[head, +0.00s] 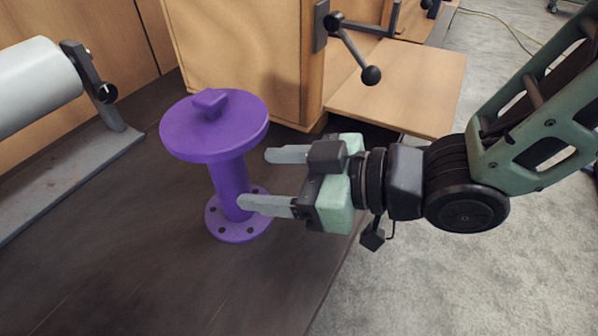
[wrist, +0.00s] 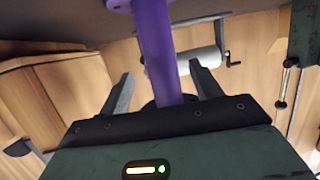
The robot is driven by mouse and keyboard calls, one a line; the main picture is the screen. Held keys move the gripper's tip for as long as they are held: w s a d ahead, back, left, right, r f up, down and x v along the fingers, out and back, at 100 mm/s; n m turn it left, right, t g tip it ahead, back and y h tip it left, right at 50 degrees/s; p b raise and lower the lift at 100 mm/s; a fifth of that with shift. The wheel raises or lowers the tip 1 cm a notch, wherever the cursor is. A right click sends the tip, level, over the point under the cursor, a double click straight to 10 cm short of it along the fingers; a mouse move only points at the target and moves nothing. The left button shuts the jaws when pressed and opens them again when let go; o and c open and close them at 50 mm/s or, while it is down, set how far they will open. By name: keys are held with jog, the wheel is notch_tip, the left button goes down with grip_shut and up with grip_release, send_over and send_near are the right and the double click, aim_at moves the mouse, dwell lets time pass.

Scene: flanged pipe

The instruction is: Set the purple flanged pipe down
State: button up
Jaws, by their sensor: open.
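The purple flanged pipe (head: 229,180) stands upright on the dark tabletop (head: 130,250), its drilled lower flange resting on the surface. Its wide top disc carries a small raised block. My gripper (head: 255,178) is to the right of the pipe, pointing at it, with its two grey fingers apart. The nearer fingertip overlaps the lower stem in the head view; I cannot tell if it touches. In the wrist view the purple stem (wrist: 157,45) passes between the spread fingers (wrist: 160,92), with space on both sides.
A white roller with a crank (head: 40,85) stands on the left. A wooden cabinet (head: 245,60) with a black-knobbed lever and a light wooden shelf (head: 410,85) are behind. The table's right edge runs beneath my gripper. Front left tabletop is clear.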

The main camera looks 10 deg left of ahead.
jog(key=shift+d+b, duration=0.55)
jog(key=shift+b, duration=0.35)
jog(key=shift+b+v, duration=1.25)
jog(key=shift+b, duration=1.1)
jog(key=shift+r, duration=0.15)
